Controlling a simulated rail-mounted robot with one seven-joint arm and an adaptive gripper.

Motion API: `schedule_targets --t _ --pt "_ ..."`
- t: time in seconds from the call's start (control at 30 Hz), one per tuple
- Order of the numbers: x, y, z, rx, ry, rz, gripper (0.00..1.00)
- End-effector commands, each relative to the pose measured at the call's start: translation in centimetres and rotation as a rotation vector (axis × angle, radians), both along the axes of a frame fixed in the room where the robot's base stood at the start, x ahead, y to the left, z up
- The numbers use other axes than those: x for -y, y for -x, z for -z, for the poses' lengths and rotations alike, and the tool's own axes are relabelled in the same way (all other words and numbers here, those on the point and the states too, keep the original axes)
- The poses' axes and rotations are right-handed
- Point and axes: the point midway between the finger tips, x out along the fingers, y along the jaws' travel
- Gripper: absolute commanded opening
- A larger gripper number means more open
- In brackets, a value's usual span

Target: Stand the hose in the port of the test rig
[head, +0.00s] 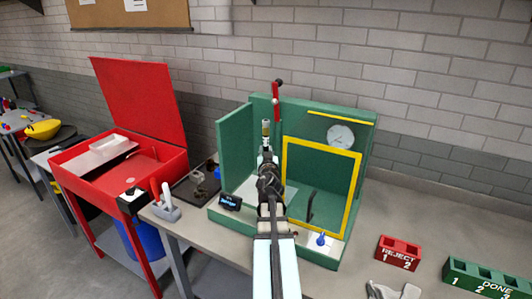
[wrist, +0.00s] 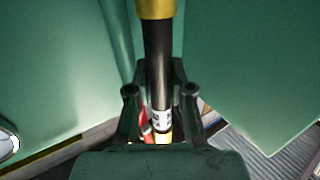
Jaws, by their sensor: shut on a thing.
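The green test rig (head: 235,130) stands on the bench, with a yellow-framed panel and a round gauge (head: 340,136). My gripper (head: 268,160) reaches into its open left side. It is shut on the hose (head: 266,131), which stands roughly upright with a brass-yellow end fitting on top. In the wrist view, the black hose (wrist: 158,55) runs between the fingers of my gripper (wrist: 160,85), with a white label and a yellow end past them. The port is not clearly visible; my arm covers part of the rig floor.
A red lever (head: 276,105) rises at the rig's top. A small display (head: 230,202) and a blue knob (head: 320,240) sit along its front. An open red toolbox (head: 115,165) is left. REJECT (head: 398,253) and DONE (head: 485,280) blocks are right, with clear bench behind them.

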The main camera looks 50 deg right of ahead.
Motion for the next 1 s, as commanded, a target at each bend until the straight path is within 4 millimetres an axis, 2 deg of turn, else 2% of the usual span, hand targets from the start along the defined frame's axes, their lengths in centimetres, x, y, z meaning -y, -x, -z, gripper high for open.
schedule_targets --t 0.27,1.0 --pt "0.0 0.0 0.0 0.001 0.001 0.001 0.00" --pt "0.0 0.0 2.4 0.001 -0.001 0.001 0.00"
